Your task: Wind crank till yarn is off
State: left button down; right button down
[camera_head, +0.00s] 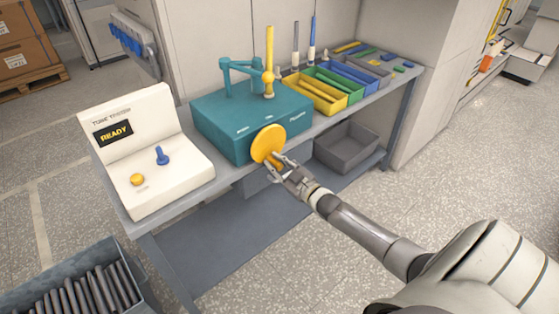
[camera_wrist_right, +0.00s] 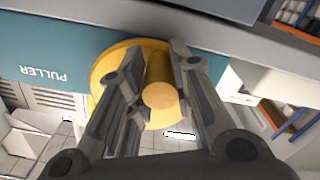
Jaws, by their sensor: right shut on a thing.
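The crank (camera_head: 268,143) is a yellow disc on the front of the teal puller box (camera_head: 236,112), with a yellow knob at its lower right. My right gripper (camera_head: 281,168) is at this knob. In the right wrist view the knob (camera_wrist_right: 161,98) sits between the two fingers of the right gripper (camera_wrist_right: 155,75), which is shut on it. The yellow disc (camera_wrist_right: 104,72) shows behind the fingers. A yellow upright spindle (camera_head: 270,50) and a teal arm stand on the box. I cannot make out any yarn. My left gripper is not in view.
A white tester (camera_head: 150,160) reading READY, with a blue peg and a yellow button, stands left on the grey bench. Yellow, green and blue bins (camera_head: 316,96) stand right. A grey bin (camera_head: 347,147) sits below. A crate of dark rods (camera_head: 72,275) is at lower left.

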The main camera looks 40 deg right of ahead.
jog(key=shift+a+m+p, duration=0.3)
jog(key=shift+a+m, duration=0.15)
jog(key=shift+m, duration=0.65)
jog(key=c, duration=1.3)
grip_release()
jog(key=shift+s, duration=0.1)
jog(key=shift+o, duration=0.2)
jog(key=s, duration=1.2)
jog(key=shift+d, duration=0.45)
